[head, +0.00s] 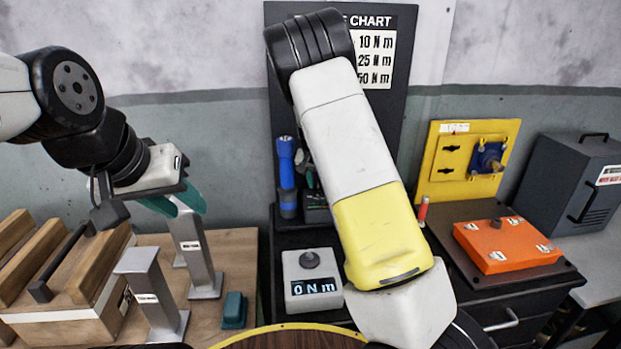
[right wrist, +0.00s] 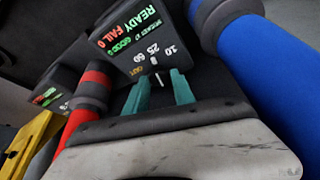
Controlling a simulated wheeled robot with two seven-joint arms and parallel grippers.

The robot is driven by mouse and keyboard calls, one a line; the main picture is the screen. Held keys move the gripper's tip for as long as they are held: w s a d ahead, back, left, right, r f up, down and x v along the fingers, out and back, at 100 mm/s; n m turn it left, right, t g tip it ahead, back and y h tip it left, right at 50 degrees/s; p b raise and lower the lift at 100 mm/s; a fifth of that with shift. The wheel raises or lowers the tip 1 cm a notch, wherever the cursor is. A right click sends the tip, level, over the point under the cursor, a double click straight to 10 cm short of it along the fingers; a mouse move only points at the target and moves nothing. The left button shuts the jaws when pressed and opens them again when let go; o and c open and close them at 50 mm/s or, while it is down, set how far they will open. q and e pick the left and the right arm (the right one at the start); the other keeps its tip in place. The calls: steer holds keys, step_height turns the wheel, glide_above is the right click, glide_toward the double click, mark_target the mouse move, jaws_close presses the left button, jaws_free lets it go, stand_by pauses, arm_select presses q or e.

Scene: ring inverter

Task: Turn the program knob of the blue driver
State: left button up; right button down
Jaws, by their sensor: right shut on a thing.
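The blue driver (head: 287,165) stands upright at the back in the head view, and its thick blue body (right wrist: 272,85) fills the right side of the right wrist view. Beside it is a dark control box (right wrist: 140,38) reading READY, FAIL 0, GOOD 0, with 10, 25 and 50 marks. My right gripper (right wrist: 158,92) has its teal fingertips closed on the program knob (right wrist: 157,78) below those marks. The knob is mostly hidden between the fingers, and its setting is unclear. My left gripper (head: 175,203) hangs empty, fingers apart, over the left of the bench.
A red driver (right wrist: 88,95) and a second box (right wrist: 58,88) stand to the left. A torque meter (head: 312,275) reads 0 N m. A partly covered chart (head: 375,60) lists 10, 25 and 50 N m. Wooden blocks (head: 60,290), metal posts (head: 150,290) and an orange case (head: 505,245) flank the middle.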

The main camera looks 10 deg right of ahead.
steer(key=c, duration=1.1)
jaws_free()
steer(key=shift+o, duration=0.2)
steer(key=shift+r, duration=0.1)
steer(key=v, duration=0.7)
steer(key=shift+r, duration=0.3)
steer(key=shift+s, duration=0.15)
